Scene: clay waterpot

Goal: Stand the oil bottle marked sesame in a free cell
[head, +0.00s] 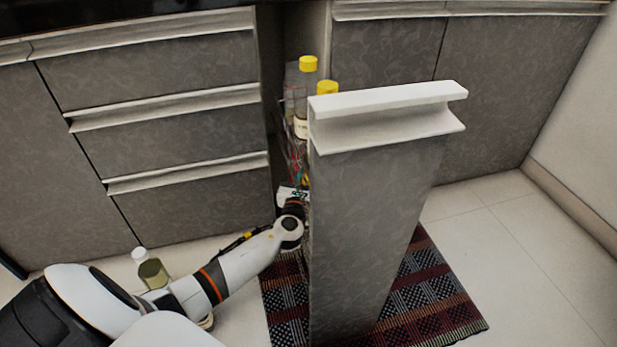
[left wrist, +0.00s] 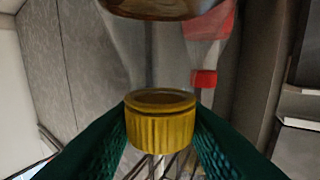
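My left gripper (left wrist: 160,130) has its green fingers on both sides of a yellow cap (left wrist: 160,122), seemingly touching it. A clear bottle body (left wrist: 150,50) lies beyond this cap, with something brown at the top edge. In the head view, my left arm reaches low to the left side of the pulled-out cabinet unit, and the fingertips are hidden there. Two yellow-capped bottles stand in the unit, a taller one (head: 307,65) and one partly behind the front (head: 327,87). The taller one has a pale label I cannot read. The cells are hidden. My right gripper is out of view.
The unit's tall grey front (head: 370,230) with a white handle stands over a patterned mat (head: 440,300). A white-capped bottle of olive liquid (head: 151,273) stands on the floor beside my left arm. A red-capped clear bottle (left wrist: 204,78) is near my fingers.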

